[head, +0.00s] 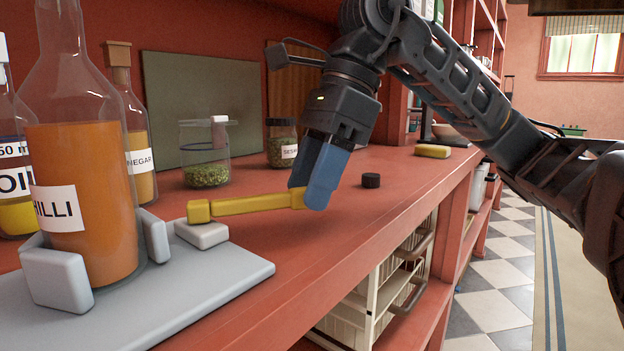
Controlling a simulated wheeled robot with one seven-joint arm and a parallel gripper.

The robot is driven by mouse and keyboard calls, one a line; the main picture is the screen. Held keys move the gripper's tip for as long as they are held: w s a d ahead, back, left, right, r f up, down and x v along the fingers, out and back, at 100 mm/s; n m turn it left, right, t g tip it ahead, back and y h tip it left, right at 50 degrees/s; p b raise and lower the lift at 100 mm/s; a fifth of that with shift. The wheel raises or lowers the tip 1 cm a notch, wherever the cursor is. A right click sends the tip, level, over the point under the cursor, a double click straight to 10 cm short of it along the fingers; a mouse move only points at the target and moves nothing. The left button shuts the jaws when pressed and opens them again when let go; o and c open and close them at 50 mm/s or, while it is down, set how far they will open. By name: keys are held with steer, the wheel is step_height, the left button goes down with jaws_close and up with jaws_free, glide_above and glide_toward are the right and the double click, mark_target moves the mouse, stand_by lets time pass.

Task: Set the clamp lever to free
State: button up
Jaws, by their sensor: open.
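The yellow clamp lever (248,205) lies roughly level above the red counter, running right from a yellow pivot block on a small grey pad (201,233). The grey clamp base (190,290) has pale jaws (58,280) standing on either side of a bottle of orange liquid labelled chilli (85,200). My gripper (318,200) has blue fingers and points down at the free right end of the lever. It is open. The fingers overlap the lever's tip in the picture, and I cannot tell whether they touch it.
A small black cap (371,180) sits right of my gripper. Behind stand a glass jar of green herbs (205,160), a dark-lidded jar (281,143) and a vinegar bottle (136,140). A yellow block (432,151) lies farther back. The counter's front edge is close on the right.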

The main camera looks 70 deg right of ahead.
steer(key=shift+c, duration=0.4)
jaws_close()
